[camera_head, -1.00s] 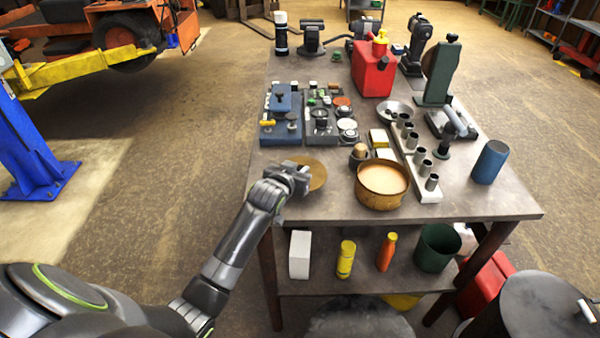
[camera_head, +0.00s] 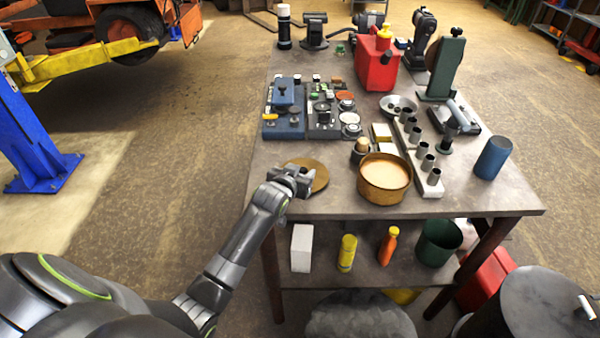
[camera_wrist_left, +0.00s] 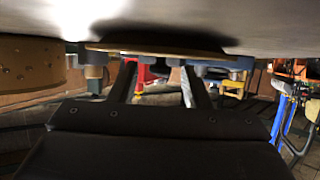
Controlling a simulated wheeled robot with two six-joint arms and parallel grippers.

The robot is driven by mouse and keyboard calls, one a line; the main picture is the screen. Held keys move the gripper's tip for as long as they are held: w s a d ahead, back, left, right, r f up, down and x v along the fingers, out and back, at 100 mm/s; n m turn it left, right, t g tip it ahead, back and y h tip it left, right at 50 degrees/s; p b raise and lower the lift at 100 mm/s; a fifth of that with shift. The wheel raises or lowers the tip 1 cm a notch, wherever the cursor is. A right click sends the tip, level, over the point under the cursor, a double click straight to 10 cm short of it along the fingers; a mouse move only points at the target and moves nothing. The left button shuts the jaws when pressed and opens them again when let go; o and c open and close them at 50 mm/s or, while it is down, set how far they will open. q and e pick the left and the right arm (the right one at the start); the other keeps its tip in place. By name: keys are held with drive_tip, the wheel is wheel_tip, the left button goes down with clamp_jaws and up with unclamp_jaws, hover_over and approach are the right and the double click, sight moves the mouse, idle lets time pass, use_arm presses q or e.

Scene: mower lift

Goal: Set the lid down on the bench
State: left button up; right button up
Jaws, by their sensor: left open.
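The lid (camera_head: 318,172), a flat tan-brown disc, lies level at the left front of the bench top (camera_head: 335,200). In the left wrist view, where the bench is at the top, the lid (camera_wrist_left: 160,49) shows edge-on against the bench surface with a dark shadow beside it. I see no clear gap between lid and bench. My left gripper (camera_head: 298,178) is at the lid's near left edge and hides part of it. In the wrist view its two fingers (camera_wrist_left: 158,84) are apart, with nothing clearly held between them. My right gripper is not in view.
A round tan-filled pan (camera_head: 384,183) stands just right of the lid, also seen in the wrist view (camera_wrist_left: 30,68). Behind the lid are trays of parts (camera_head: 284,122). A white rack of metal cups (camera_head: 430,183) and a blue cylinder (camera_head: 492,158) stand farther right.

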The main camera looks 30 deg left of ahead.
use_arm(q)
drive_tip(key=shift+r, duration=0.15)
drive_tip(key=b+v, duration=0.1)
drive_tip(key=v, duration=1.1)
idle(0.3)
drive_tip(key=s+a+f+g, duration=0.1)
drive_tip(key=s+f+g, duration=0.25)
drive_tip(key=s, duration=0.65)
drive_tip(key=s+a+f+g, duration=0.1)
drive_tip(key=s+f+g, duration=0.25)
drive_tip(key=s, duration=0.65)
drive_tip(key=s+f+g, duration=0.3)
drive_tip(key=s+f, duration=0.1)
drive_tip(key=s, duration=0.6)
wheel_tip(320, 180, down, 24)
drive_tip(key=a+g, duration=0.1)
drive_tip(key=a, duration=0.1)
drive_tip(key=s+d+f+g, duration=0.1)
drive_tip(key=s+f, duration=1.4)
drive_tip(key=f, duration=0.1)
drive_tip(key=shift+s+d+f, duration=0.2)
drive_tip(key=shift+f, duration=0.2)
